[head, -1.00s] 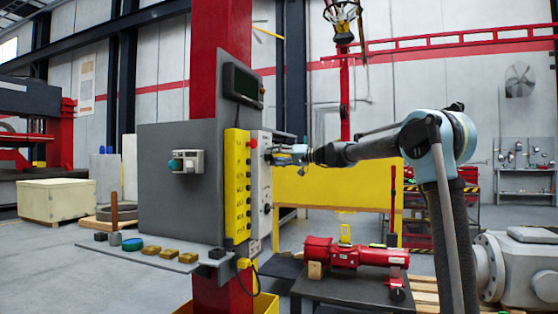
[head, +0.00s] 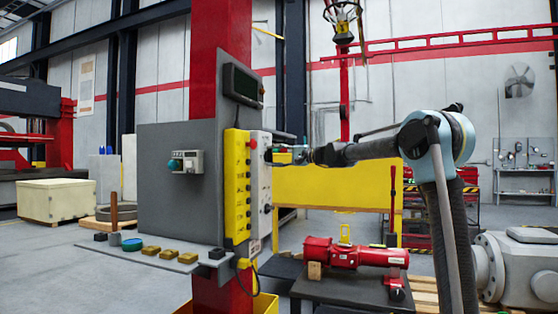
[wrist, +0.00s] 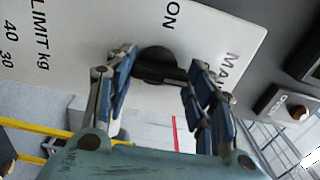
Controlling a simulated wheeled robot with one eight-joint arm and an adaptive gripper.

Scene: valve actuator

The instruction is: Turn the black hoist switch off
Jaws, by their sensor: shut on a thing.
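The black hoist switch (wrist: 155,58) is a round black knob with a bar handle on a white panel (wrist: 90,30), seen in the wrist view. "ON" and part of a word starting "MA" are printed near it. My gripper (wrist: 160,74) has one blue-padded finger on each side of the knob and is shut on it. Which label the handle points at cannot be told. In the head view my gripper (head: 282,151) reaches from the right to the white panel's face (head: 262,185), and the switch is hidden there.
A yellow button box (head: 236,185) sits left of the white panel, on the grey board by the red column (head: 220,45). A shelf (head: 150,255) with small blocks juts out lower left. A red machine (head: 345,254) on a low table stands below my arm.

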